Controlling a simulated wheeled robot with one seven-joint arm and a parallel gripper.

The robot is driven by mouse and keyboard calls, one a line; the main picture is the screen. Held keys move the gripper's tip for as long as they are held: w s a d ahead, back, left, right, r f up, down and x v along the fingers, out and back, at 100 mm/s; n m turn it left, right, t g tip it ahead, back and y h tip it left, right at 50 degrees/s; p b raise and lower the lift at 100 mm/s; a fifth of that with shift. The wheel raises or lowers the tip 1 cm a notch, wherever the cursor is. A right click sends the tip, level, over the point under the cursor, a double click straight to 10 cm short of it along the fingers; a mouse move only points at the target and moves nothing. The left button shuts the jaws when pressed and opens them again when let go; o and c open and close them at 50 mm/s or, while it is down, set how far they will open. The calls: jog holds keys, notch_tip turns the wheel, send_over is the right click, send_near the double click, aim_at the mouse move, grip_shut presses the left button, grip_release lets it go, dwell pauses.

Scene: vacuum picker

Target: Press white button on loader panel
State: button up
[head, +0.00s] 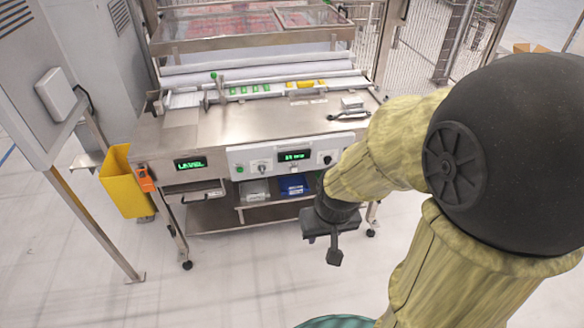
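The loader's white front panel (285,158) faces me across the middle of the head view. It carries a green-lit display (294,156), a green button (239,170) at its left end and a dark knob (327,160) at its right end. A small pale control (295,170) sits under the display. It may be the white button, but it is too small to be sure. My gripper (334,256) hangs in front of and below the panel's right part, apart from it and pointing down. Its fingers overlap in this view, so its opening is unclear.
A second green display (190,163) is on the machine's left front. A yellow bin (127,182) hangs at its left side, beside an orange box (145,179). A shelf below the panel holds a blue bin (292,186) and a grey one (254,190). The floor in front is clear.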

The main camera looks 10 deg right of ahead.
dwell(0.4)
grip_shut()
dwell(1.5)
